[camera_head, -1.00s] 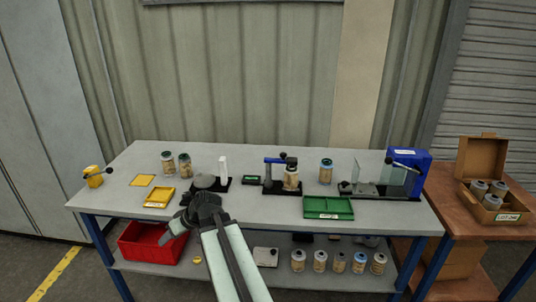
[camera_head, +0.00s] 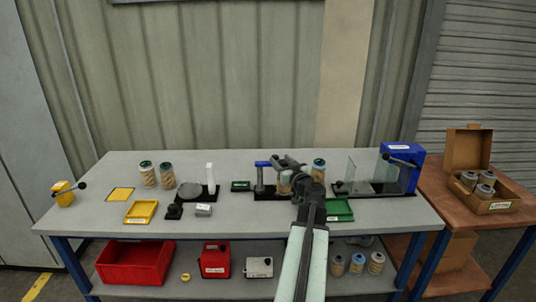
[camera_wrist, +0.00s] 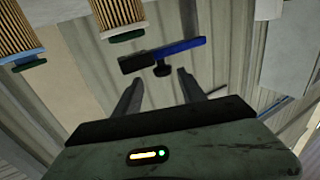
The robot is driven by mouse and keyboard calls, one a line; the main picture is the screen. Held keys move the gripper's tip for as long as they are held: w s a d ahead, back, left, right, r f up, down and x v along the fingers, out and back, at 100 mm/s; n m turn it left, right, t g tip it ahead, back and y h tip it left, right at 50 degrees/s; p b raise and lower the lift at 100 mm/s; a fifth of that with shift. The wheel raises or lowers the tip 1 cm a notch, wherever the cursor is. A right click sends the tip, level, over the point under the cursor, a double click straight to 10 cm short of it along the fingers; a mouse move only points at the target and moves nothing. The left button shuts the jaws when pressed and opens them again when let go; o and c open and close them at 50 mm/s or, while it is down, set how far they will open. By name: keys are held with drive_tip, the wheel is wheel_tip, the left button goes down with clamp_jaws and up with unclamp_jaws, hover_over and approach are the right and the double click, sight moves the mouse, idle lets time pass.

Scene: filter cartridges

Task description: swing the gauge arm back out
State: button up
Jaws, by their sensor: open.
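The gauge (camera_head: 258,184) stands mid-bench on a black base. Its blue arm (camera_head: 263,163) reaches right towards a filter cartridge (camera_head: 284,183), which is partly hidden by my arm. In the wrist view the blue arm (camera_wrist: 180,47) ends in a dark block (camera_wrist: 135,62), with a small black knob (camera_wrist: 162,69) on it. My gripper (camera_head: 288,161) is at the gauge arm's dark end in the head view. In the wrist view my gripper (camera_wrist: 160,77) is open, with the knob just beyond and between the fingertips. Contact cannot be told.
Another cartridge (camera_head: 318,170) stands close right of my gripper, behind the green tray (camera_head: 338,209). The blue press (camera_head: 402,165) with a clear shield is further right. A white post (camera_head: 210,178) stands left.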

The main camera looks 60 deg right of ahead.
drive_tip(key=x, duration=0.7)
drive_tip(key=shift+w, duration=0.45)
drive_tip(key=shift+a, duration=0.1)
clamp_jaws()
drive_tip(key=shift+s, duration=0.1)
idle(0.6)
